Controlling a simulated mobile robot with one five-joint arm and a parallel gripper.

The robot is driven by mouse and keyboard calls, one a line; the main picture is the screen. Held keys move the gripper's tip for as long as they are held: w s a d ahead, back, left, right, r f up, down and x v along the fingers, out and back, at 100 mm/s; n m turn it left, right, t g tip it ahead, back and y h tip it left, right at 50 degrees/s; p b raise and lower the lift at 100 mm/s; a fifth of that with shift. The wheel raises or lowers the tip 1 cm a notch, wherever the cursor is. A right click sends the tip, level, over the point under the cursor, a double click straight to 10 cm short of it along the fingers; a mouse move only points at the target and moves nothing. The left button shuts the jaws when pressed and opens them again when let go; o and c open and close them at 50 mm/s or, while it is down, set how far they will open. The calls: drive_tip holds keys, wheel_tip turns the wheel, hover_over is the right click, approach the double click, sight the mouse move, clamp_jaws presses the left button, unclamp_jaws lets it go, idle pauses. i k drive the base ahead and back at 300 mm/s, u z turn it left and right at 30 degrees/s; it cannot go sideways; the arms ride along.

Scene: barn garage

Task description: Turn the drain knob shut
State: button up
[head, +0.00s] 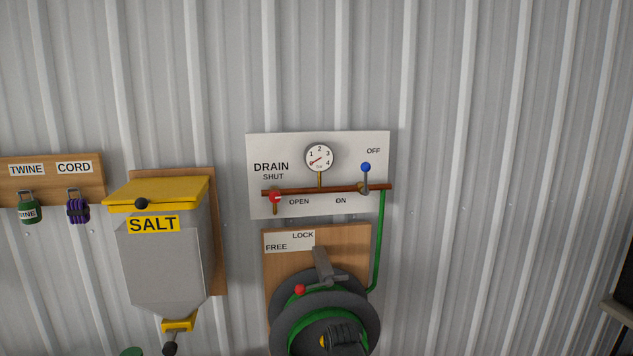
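The drain knob (275,197) is a small red knob at the left end of a copper pipe (320,190) on a white wall panel (262,144). The panel reads DRAIN and SHUT above the knob and OPEN to its lower right. A short brown stub hangs below the knob. My gripper is not in view.
A gauge (319,158) and a blue-tipped lever (365,177), standing upright, share the panel. Below is a hose reel (283,322) with a red-knobbed lever (300,289). A salt bin (160,265) stands left, beside a hook board (50,168).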

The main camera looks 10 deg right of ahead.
sight(275, 196)
drive_tip(key=u, duration=3.15)
drive_tip(key=k, duration=1.45)
drive_tip(key=z, duration=0.65)
drive_tip(key=i, duration=1)
drive_tip(key=u, duration=0.1)
